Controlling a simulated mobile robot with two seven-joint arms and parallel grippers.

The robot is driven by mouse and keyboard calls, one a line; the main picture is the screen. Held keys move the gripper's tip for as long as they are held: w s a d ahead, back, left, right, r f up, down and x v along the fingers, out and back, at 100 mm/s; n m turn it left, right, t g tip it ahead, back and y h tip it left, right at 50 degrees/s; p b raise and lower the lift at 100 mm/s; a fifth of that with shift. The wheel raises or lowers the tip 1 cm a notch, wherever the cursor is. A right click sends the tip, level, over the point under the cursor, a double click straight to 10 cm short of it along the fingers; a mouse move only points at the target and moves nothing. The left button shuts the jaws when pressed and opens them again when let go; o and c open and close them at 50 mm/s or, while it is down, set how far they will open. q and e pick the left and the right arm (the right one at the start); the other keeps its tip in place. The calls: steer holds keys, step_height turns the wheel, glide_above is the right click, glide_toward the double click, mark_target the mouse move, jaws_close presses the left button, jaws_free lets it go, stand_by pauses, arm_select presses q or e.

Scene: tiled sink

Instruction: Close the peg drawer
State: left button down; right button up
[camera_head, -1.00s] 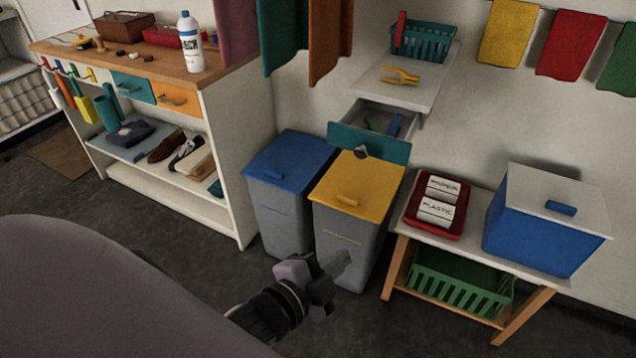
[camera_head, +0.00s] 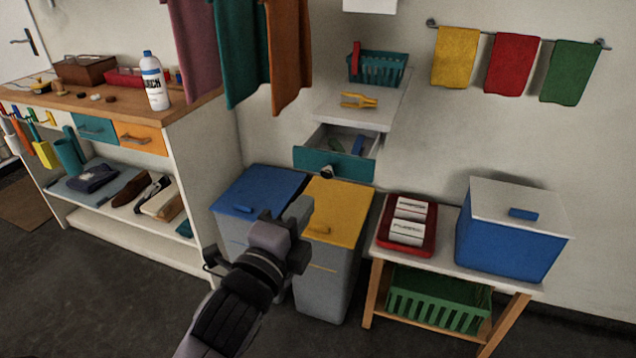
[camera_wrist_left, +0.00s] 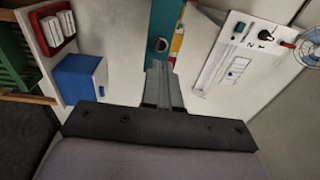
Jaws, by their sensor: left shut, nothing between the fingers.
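The peg drawer (camera_head: 320,160) has a teal front with a round knob (camera_head: 327,171). It stands open under a white wall shelf, and a blue and a green item lie inside. My left gripper (camera_head: 300,212) is shut and empty, in front of and below the drawer, over the bins. It is apart from the drawer in the head view. In the left wrist view, the shut fingers (camera_wrist_left: 158,75) point towards the teal drawer front (camera_wrist_left: 163,18) and its knob. My right gripper is not in view.
A blue-lidded bin (camera_head: 262,190) and a yellow-lidded bin (camera_head: 340,205) stand below the drawer. A low table (camera_head: 450,245) with a red tray (camera_head: 430,236) and a blue box (camera_head: 505,240) stands right. The wooden-topped bench (camera_head: 190,108) is left.

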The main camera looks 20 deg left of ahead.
mark_target(325, 174)
arm_select(q)
steer(key=w, duration=0.6)
steer(key=shift+d+r, duration=0.15)
steer(key=shift+d, duration=0.1)
steer(key=shift+w, duration=0.5)
steer(key=shift+w, duration=0.1)
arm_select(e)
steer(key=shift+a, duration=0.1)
